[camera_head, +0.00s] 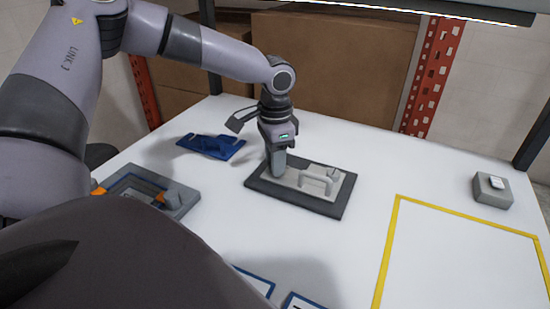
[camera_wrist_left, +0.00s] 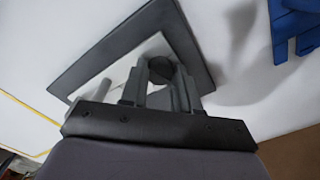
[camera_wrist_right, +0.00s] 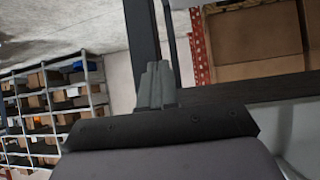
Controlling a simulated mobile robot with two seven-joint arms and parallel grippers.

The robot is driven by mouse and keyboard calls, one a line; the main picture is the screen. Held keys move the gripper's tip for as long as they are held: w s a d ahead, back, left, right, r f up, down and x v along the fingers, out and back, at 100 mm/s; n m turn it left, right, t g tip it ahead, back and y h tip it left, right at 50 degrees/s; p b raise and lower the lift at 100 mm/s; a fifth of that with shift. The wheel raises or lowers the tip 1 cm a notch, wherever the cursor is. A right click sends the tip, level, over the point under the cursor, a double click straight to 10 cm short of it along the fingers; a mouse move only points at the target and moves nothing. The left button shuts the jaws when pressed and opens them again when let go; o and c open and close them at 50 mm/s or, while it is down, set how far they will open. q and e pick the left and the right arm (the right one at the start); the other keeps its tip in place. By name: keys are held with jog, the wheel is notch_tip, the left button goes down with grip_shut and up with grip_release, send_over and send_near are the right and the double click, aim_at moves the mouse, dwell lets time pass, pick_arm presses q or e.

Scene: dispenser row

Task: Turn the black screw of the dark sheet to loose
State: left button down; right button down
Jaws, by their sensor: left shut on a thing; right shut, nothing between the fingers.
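The dark sheet (camera_head: 318,207) lies flat on the white table, with a pale grey fixture (camera_head: 316,182) on it. It also shows in the left wrist view (camera_wrist_left: 188,38). My left gripper (camera_head: 277,165) points down at the left end of the sheet. In the left wrist view its fingers (camera_wrist_left: 160,85) are shut on a round black screw (camera_wrist_left: 161,68). In the head view the screw is hidden by the gripper. My right gripper (camera_wrist_right: 156,80) is shut and empty in its wrist view, raised and facing shelves and boxes; it is not clearly seen in the head view.
A blue holder (camera_head: 210,146) lies behind and left of the sheet. A grey tray (camera_head: 150,190) with orange parts is at the left. A small grey box (camera_head: 492,190) stands at the right. A yellow taped outline (camera_head: 460,212) marks bare table. Blue-edged cards lie at the front.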

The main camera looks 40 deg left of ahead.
pick_arm(q)
jog(key=n, duration=0.5)
jog(key=shift+n, duration=0.3)
jog(key=shift+s+f+n, duration=0.1)
jog(key=shift+n, duration=2)
jog(key=shift+d, duration=0.1)
jog(key=c, duration=0.8)
grip_release()
jog(key=shift+f, duration=0.1)
jog(key=shift+r, duration=0.2)
jog(key=shift+r, duration=3.45)
